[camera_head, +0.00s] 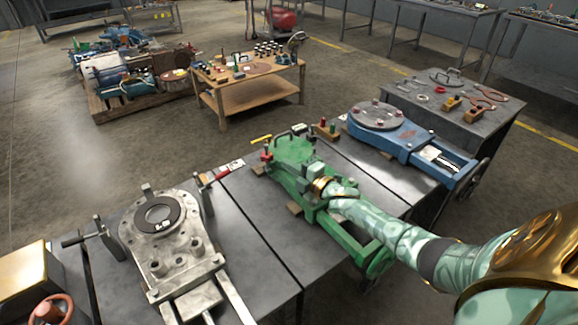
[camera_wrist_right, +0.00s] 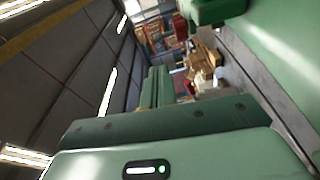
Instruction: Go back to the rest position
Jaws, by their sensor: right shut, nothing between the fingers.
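My right arm comes in from the right, and my right gripper (camera_head: 309,168) is over the green gate valve (camera_head: 292,150) on the middle bench. The gripper is shut with nothing in it; its green fingers (camera_wrist_right: 157,88) lie together in the right wrist view. Whether it touches the valve is hard to tell, as both are green. The arm hides part of the valve's lower body. My left gripper is not in view.
A grey valve (camera_head: 165,235) lies on the left bench, a blue valve (camera_head: 400,135) on the right bench. A red-handled tool (camera_head: 217,175) lies between. Behind stand a wooden table (camera_head: 255,92) and a loaded pallet (camera_head: 130,108). Open floor lies at the left.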

